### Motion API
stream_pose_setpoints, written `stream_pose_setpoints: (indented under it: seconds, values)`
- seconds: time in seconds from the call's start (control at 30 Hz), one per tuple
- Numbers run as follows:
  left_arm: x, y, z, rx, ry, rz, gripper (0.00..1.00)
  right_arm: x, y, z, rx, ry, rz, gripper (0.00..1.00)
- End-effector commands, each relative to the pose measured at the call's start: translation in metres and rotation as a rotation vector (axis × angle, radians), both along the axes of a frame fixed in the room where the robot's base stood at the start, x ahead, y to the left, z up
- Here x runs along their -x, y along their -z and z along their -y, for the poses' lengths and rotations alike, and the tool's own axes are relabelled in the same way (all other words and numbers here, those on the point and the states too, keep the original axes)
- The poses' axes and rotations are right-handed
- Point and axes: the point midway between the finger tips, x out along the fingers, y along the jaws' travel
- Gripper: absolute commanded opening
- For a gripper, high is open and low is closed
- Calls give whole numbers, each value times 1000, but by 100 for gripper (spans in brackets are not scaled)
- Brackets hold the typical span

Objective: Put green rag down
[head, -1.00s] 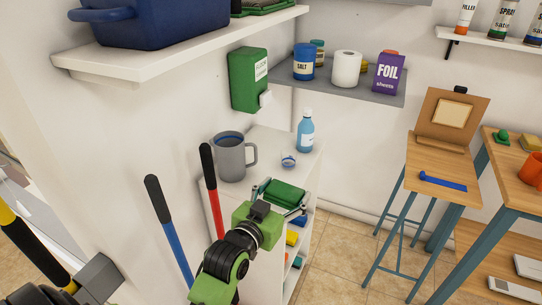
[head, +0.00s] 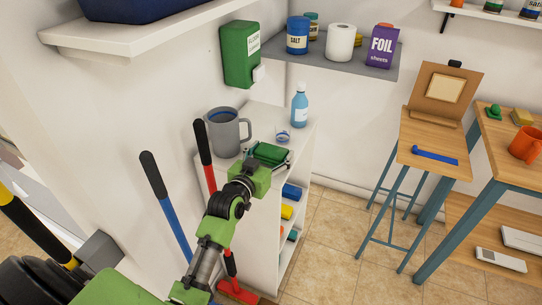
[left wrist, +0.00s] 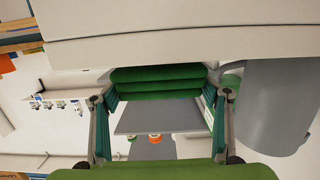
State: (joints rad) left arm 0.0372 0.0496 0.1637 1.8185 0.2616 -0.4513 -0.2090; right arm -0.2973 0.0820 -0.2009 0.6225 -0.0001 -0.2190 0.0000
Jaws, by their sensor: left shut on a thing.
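The green rag (head: 266,151) is a folded, layered bundle, held between the fingers of my left gripper (head: 270,154). The gripper is shut on it at the front part of the white cabinet's top (head: 262,118), right of the grey mug (head: 224,133). The left wrist view, which looks upside down, shows the rag's stacked folds (left wrist: 158,82) between both fingers, close to the pale cabinet top (left wrist: 180,38). I cannot tell whether the rag touches the surface. My right gripper is not in view.
A blue bottle (head: 299,108) and a small clear cup (head: 283,136) stand on the cabinet top behind the rag. Red (head: 205,165) and blue (head: 165,205) handles lean at the cabinet's left. A green dispenser (head: 239,55) hangs above.

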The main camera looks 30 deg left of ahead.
Motion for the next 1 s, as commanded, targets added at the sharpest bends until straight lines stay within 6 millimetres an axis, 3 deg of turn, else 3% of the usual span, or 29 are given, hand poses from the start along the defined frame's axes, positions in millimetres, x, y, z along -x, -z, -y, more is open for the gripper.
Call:
stream_pose_setpoints:
  seconds: [0.1, 0.47, 0.5, 0.57, 1.0]
  values:
    - [0, 13, 0, 0, 0, -1, 51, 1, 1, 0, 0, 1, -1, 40]
    - [0, 17, 0, -1, 0, 1, 51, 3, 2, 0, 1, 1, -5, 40]
    - [0, 18, 0, -1, 0, 1, 71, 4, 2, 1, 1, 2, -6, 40]
    - [0, 17, 0, -1, 0, 1, 86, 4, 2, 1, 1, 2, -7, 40]
    - [5, 15, 0, -1, 0, -1, 86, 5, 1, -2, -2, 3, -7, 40]
